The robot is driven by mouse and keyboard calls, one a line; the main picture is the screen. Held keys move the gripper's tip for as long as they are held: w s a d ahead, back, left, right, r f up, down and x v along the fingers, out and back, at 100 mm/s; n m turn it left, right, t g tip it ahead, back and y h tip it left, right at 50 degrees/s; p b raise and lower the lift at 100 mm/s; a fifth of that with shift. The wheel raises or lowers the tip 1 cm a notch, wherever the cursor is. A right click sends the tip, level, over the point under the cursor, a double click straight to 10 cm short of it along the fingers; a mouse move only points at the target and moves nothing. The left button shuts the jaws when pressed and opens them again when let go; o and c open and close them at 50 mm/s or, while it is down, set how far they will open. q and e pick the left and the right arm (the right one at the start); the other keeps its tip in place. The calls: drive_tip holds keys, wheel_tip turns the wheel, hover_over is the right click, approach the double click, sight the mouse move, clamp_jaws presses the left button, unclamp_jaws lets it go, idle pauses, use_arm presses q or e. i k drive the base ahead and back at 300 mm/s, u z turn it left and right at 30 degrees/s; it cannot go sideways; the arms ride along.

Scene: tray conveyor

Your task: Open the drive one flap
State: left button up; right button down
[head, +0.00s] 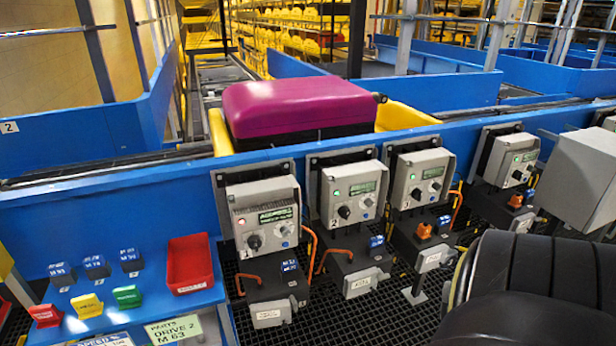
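Drive one (265,218) is the leftmost of the grey control units on the blue wall, with a lit green display, a black knob and a red mark at its upper left. Below it is a dark box (277,284) with an orange handle (247,281) and blue-topped plugs. A light grey labelled flap (271,312) is at the front bottom of this box; I cannot tell for sure whether it is shut. Neither of my grippers is in view, and nothing covers drive one.
Drive two (352,194), drive three (419,179) and another unit (511,160) stand to the right. A blue shelf at left holds a red bin (190,264) and coloured blocks. A magenta case (298,105) rides behind the wall. A large black rounded form fills the lower right.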

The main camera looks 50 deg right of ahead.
sight(278, 313)
drive_tip(key=z, duration=1.15)
drive_tip(key=i, duration=0.2)
